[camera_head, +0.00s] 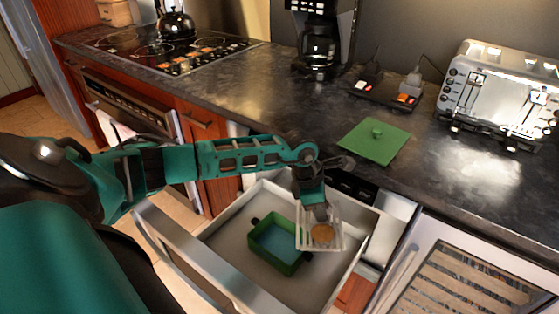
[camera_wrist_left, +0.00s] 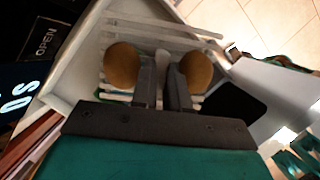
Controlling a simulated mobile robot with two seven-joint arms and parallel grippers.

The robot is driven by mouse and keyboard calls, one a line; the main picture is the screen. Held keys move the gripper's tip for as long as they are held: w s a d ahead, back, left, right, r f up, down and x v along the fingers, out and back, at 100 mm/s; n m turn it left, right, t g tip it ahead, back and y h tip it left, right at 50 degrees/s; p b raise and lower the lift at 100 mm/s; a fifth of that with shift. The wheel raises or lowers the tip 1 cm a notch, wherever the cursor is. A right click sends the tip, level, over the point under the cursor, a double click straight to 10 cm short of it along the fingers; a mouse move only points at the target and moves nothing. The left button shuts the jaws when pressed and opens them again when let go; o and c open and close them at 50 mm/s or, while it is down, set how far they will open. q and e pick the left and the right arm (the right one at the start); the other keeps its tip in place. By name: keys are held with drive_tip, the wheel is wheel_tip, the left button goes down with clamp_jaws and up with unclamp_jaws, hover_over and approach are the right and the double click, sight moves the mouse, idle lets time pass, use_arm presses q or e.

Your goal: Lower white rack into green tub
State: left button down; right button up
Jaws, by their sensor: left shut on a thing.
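My left gripper (camera_head: 319,212) is shut on the white rack (camera_head: 303,240) and holds it over the open drawer. A brown round item (camera_head: 322,233) sits in the rack. In the left wrist view, two brown round items (camera_wrist_left: 122,66) (camera_wrist_left: 196,68) show, one on each side of the left gripper (camera_wrist_left: 166,88), with the white rack's bars (camera_wrist_left: 150,29) behind. The green tub (camera_head: 259,256), with a blue inside, stands on the drawer floor. The rack is to the right of the tub's middle and overlaps its right side in the head view. My right gripper is not in view.
The drawer (camera_head: 222,243) is pulled out, its walls around the tub. A toaster (camera_head: 502,95), coffee maker (camera_head: 318,45) and kettle (camera_head: 176,24) stand farther back.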

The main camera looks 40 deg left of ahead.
use_arm(q)
drive_tip(key=s+a+f+n+t+y+b, duration=0.1)
drive_tip(key=s+a+f+n+y+b, duration=0.1)
drive_tip(key=a+f+n, duration=0.7)
drive_tip(key=shift+s+a+f+n+y, duration=0.3)
drive_tip(key=shift+a+n+y, duration=0.1)
drive_tip(key=shift+a+n, duration=0.55)
drive_tip(key=shift+d+f+b, duration=0.1)
drive_tip(key=shift+f+b, duration=1.65)
drive_tip(key=shift+f, duration=0.4)
idle(1.8)
drive_tip(key=shift+f, duration=0.15)
idle(0.6)
drive_tip(key=shift+f+b, duration=0.45)
drive_tip(key=shift+b, duration=0.05)
drive_tip(key=shift+f, duration=0.3)
drive_tip(key=shift+f+b, duration=0.1)
drive_tip(key=shift+b, duration=0.25)
idle(0.3)
